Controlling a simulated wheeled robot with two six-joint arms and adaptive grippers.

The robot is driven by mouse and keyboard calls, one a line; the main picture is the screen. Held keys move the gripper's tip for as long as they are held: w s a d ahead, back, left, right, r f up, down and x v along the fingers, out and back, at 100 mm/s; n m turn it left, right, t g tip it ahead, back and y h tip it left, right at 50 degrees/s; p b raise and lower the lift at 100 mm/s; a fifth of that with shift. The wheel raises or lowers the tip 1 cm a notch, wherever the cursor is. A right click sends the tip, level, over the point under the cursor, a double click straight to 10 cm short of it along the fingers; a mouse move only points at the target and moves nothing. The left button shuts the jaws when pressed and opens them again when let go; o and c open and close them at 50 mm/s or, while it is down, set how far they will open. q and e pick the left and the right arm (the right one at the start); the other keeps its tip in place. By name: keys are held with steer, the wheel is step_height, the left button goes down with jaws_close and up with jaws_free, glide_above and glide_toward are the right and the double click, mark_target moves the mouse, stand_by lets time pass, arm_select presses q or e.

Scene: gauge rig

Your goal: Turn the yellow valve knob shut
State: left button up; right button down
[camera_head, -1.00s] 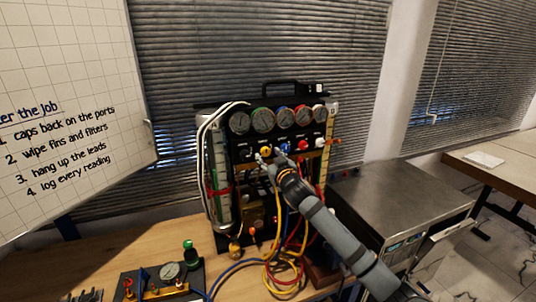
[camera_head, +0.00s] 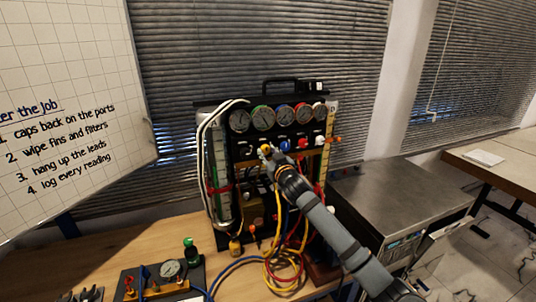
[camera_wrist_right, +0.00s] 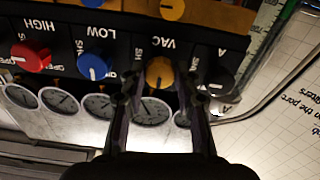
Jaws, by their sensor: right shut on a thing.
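The yellow valve knob (camera_wrist_right: 160,72), with "VAC" beside it, shows in the right wrist view, where the lettering is upside down. My right gripper (camera_wrist_right: 159,82) has one finger on each side of the knob and is shut on it. In the head view the yellow knob (camera_head: 264,149) is on the black gauge panel (camera_head: 328,142), below the row of gauges. My right gripper (camera_head: 270,153) is at it there and covers part of it. My left gripper is not in view.
A blue knob (camera_wrist_right: 94,66), a red knob (camera_wrist_right: 31,57) and a black knob (camera_wrist_right: 216,77) sit in the same row. Several gauges (camera_head: 285,116) are above. Hoses (camera_head: 275,272) hang and coil on the wooden table (camera_head: 110,262). A metal cabinet (camera_head: 400,195) stands at the right.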

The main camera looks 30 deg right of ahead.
steer(key=m+b, duration=0.1)
steer(key=m, duration=0.1)
steer(key=m+b, duration=0.1)
steer(key=b, duration=0.1)
steer(key=shift+f+m, duration=0.2)
steer(key=shift+m, duration=0.2)
steer(key=m+b, duration=0.3)
steer(key=m, duration=0.1)
steer(key=shift+b, duration=0.35)
steer(key=m+b, duration=0.6)
steer(key=shift+a+m, duration=0.1)
steer(key=shift+m, duration=0.2)
steer(key=shift+r+m+b, duration=0.2)
steer(key=shift+m+b, duration=1.5)
steer(key=shift+m, duration=0.1)
steer(key=c, duration=1)
jaws_free()
